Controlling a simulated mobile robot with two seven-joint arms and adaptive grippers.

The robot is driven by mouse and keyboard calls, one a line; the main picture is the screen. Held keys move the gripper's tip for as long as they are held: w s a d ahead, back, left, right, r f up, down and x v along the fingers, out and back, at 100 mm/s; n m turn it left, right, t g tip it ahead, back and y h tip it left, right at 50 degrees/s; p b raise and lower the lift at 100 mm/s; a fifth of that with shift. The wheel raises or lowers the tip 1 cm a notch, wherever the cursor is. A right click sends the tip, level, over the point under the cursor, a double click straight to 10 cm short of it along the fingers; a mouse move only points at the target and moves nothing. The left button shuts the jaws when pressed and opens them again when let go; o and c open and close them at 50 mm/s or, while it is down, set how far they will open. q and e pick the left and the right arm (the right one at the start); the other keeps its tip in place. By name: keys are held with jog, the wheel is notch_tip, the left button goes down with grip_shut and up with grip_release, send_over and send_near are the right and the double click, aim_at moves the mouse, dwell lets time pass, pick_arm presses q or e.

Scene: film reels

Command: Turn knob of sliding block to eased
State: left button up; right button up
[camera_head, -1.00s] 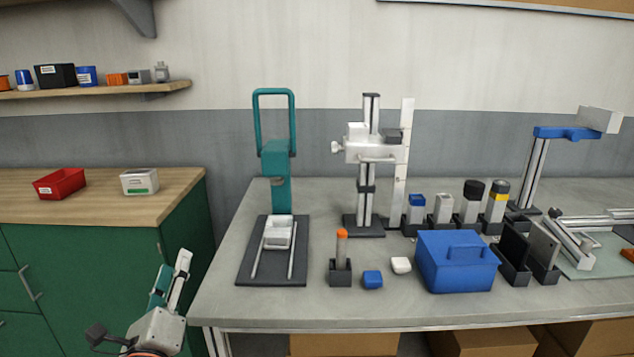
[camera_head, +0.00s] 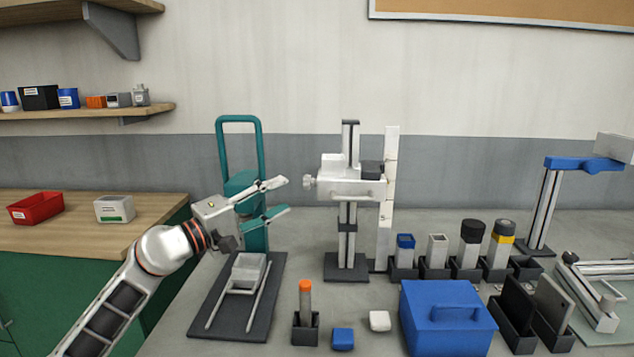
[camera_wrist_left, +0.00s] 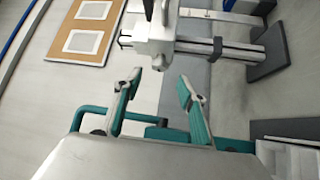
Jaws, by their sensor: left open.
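The white sliding block (camera_head: 352,181) sits on an upright column on a dark base. Its knob (camera_head: 309,182) sticks out from the block's left side. My left gripper (camera_head: 280,197) is open and empty, left of the knob and apart from it, in front of the teal press frame. In the left wrist view, the open fingers (camera_wrist_left: 158,88) point toward the sliding block (camera_wrist_left: 152,42), with a small knob-like part (camera_wrist_left: 159,63) just beyond them. How the knob is turned is too small to read. My right gripper is not in view.
The teal press (camera_head: 256,236) with its tall handle stands close behind my left gripper. An orange-topped tool (camera_head: 305,300) in a holder and a blue box (camera_head: 448,318) stand in front. A white ruler-like upright (camera_head: 388,200) stands right of the column.

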aim_at(307, 182)
pick_arm(q)
jog(key=x, duration=0.7)
jog(key=shift+w+d, duration=0.2)
jog(key=shift+w, duration=0.15)
jog(key=shift+r, duration=0.15)
jog(key=c, duration=1.1)
